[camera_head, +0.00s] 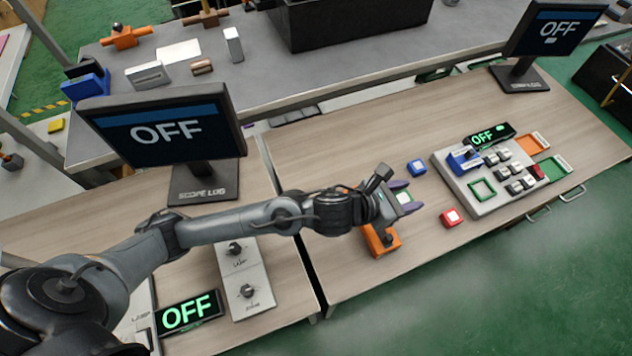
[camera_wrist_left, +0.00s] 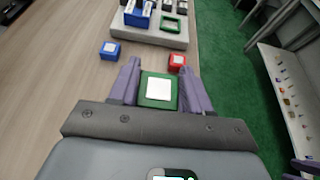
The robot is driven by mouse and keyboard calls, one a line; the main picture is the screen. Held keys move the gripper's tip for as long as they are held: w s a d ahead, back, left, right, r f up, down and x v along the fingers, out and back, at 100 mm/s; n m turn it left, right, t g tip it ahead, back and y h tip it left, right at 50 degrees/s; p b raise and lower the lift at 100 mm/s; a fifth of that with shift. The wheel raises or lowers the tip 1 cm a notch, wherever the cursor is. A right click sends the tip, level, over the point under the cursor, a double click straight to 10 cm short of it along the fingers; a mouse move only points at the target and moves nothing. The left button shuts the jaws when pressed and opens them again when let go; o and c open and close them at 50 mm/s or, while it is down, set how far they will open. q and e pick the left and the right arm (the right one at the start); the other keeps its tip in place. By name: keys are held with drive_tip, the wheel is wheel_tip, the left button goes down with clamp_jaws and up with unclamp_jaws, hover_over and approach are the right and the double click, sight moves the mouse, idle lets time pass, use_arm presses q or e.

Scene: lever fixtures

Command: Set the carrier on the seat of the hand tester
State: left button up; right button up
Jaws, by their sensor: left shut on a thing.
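A green block with a pale top, apparently the carrier (camera_wrist_left: 158,91), sits between the purple fingers of my left gripper (camera_wrist_left: 158,83). The gripper is shut on it. In the head view, the left gripper (camera_head: 404,196) and the block are beside an orange fixture (camera_head: 382,241) near the table's front edge. The grey panel, apparently the hand tester (camera_head: 462,192), stands to the right with a blue lever part (camera_head: 463,160) and a green square frame, apparently its seat (camera_head: 482,191). The frame looks empty. It also shows in the left wrist view (camera_wrist_left: 173,25).
A blue block (camera_head: 417,168) and a red block (camera_head: 452,217) lie loose between the left gripper and the panel. The panel also carries several grey switches and a small display reading OFF (camera_head: 490,135). Bare wood (camera_head: 340,140) lies behind the gripper.

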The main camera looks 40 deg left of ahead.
use_arm(q)
drive_tip(key=shift+w+d+r, duration=0.2)
drive_tip(key=shift+d+r, duration=0.2)
drive_tip(key=shift+r, duration=0.1)
drive_tip(key=shift+w+d+r, duration=0.15)
drive_tip(key=shift+d+r, duration=0.2)
drive_tip(key=shift+r, duration=0.15)
drive_tip(key=shift+w+a+f, duration=0.15)
drive_tip(key=shift+a+f, duration=0.3)
drive_tip(key=shift+f, duration=0.1)
drive_tip(key=a+f, duration=0.1)
drive_tip(key=a, duration=0.2)
drive_tip(key=a+f+b, duration=0.1)
drive_tip(key=a+f, duration=0.1)
drive_tip(key=a, duration=0.1)
drive_tip(key=a+f, duration=0.2)
drive_tip(key=a, duration=0.1)
drive_tip(key=shift+s+a+f, duration=0.25)
drive_tip(key=shift+a, duration=0.15)
drive_tip(key=shift+f+b, duration=0.8)
drive_tip(key=shift+f, duration=1.15)
use_arm(e)
drive_tip(key=shift+w+d+f, duration=0.1)
drive_tip(key=shift+d+f, duration=0.25)
drive_tip(key=shift+f, duration=0.3)
drive_tip(key=shift+d+f, duration=0.35)
drive_tip(key=shift+f, duration=0.25)
drive_tip(key=shift+f, duration=0.15)
